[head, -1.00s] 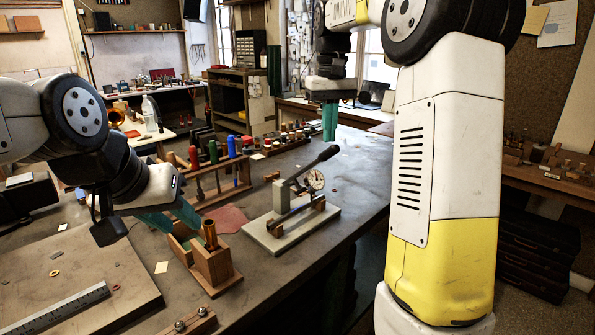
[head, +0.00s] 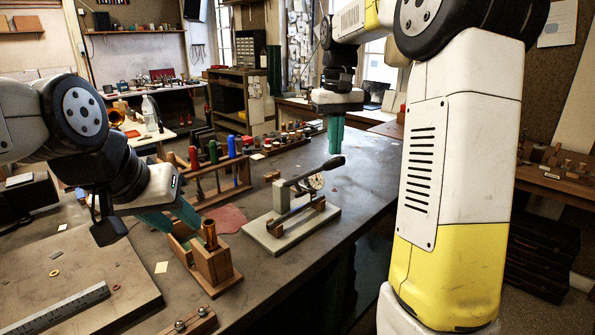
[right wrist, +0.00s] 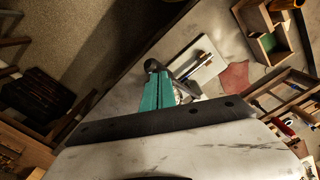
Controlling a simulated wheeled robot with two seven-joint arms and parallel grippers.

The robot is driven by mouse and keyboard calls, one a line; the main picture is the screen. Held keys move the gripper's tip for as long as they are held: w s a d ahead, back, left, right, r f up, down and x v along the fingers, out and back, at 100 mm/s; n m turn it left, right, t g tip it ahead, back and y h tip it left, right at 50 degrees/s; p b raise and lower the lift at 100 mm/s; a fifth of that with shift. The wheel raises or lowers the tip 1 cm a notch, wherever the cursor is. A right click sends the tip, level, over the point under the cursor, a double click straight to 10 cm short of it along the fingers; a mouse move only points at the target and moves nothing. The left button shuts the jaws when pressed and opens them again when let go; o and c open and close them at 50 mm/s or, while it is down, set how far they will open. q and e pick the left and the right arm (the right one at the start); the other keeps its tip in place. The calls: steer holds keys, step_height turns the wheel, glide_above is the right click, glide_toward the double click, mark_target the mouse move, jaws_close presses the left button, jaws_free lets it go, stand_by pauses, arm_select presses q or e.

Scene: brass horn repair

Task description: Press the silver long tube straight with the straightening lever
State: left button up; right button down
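The straightening lever (head: 302,178) is a grey press with a black-ended handle, mounted on a pale base plate (head: 263,238). Its handle slopes gently up to the right. My right gripper (head: 336,152) points down with its fingers together, its tips at the black handle end, apparently touching it. The right wrist view shows the same fingers (right wrist: 158,92) close beside the black knob (right wrist: 152,65).
The wooden box (head: 222,268) holds an upright brass tube (head: 210,233). The bench is clear right of the lever.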

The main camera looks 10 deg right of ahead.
mark_target(343, 159)
steer(key=shift+s+d+f, duration=0.25)
steer(key=shift+s+f, duration=0.05)
steer(key=shift+f, duration=0.35)
steer(key=shift+s+d+f, duration=0.2)
steer(key=shift+s+f, duration=0.05)
steer(key=shift+f, duration=0.35)
steer(key=shift+s+d+f, duration=0.2)
steer(key=shift+s+f, duration=0.05)
steer(key=shift+f, duration=0.4)
steer(key=shift+s+d+f, duration=0.2)
steer(key=shift+s+f, duration=0.05)
steer(key=shift+f, duration=0.55)
steer(key=f, duration=0.2)
steer(key=shift+s+d+f, duration=0.25)
steer(key=shift+s+f, duration=0.1)
